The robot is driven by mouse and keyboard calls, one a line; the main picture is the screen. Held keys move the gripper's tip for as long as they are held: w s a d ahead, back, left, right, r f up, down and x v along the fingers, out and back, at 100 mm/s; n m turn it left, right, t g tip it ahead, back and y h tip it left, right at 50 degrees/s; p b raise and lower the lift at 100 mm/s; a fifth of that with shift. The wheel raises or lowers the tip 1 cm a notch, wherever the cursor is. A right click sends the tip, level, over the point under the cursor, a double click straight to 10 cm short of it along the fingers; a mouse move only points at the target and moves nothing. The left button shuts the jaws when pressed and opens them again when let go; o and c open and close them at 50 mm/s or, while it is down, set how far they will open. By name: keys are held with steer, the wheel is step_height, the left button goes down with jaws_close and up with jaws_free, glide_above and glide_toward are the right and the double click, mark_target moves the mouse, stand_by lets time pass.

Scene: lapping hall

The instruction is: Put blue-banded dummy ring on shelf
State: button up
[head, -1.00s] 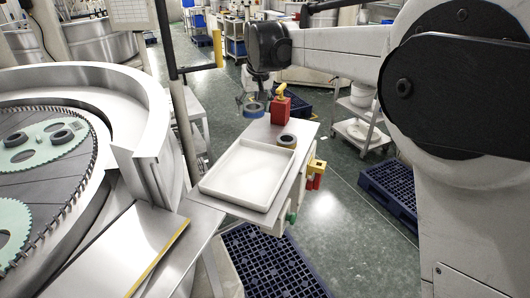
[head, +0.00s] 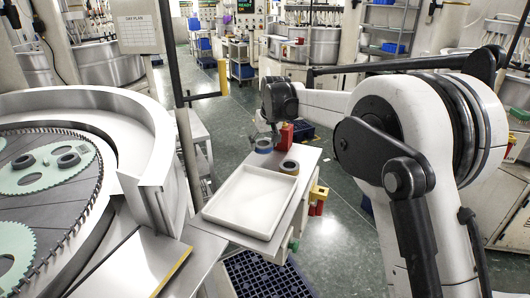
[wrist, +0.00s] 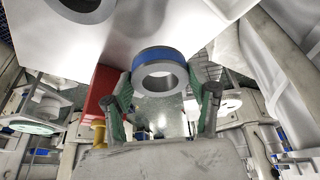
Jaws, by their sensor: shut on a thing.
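The blue-banded ring (head: 264,146) is grey with a blue outer band. In the wrist view the ring (wrist: 160,72) sits between the two fingers of my gripper (wrist: 164,88), which are shut on it. In the head view my gripper (head: 268,132) is small and partly hidden behind the wrist. The ring is over the far-left part of a pale bench top (head: 309,157); whether it touches the top is not clear. I cannot tell which surface is the task's shelf.
A plain dark-grey ring (head: 289,167) lies on the bench top beside a white tray (head: 237,222), which is empty. A red box (head: 286,137) stands close right of my gripper. A lapping machine (head: 105,100) fills the left. Dark blue pallets lie on the floor.

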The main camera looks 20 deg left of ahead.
mark_target(264, 159)
steer(key=shift+w+d+f, duration=0.1)
steer(key=shift+w+f, duration=0.1)
steer(key=shift+f, duration=0.1)
steer(key=shift+f+p, duration=0.35)
steer(key=shift+f, duration=1.5)
steer(key=shift+f, duration=0.15)
steer(key=o, duration=1.6)
steer(key=b+v, duration=0.1)
steer(key=v, duration=1.1)
steer(key=shift+d, duration=0.15)
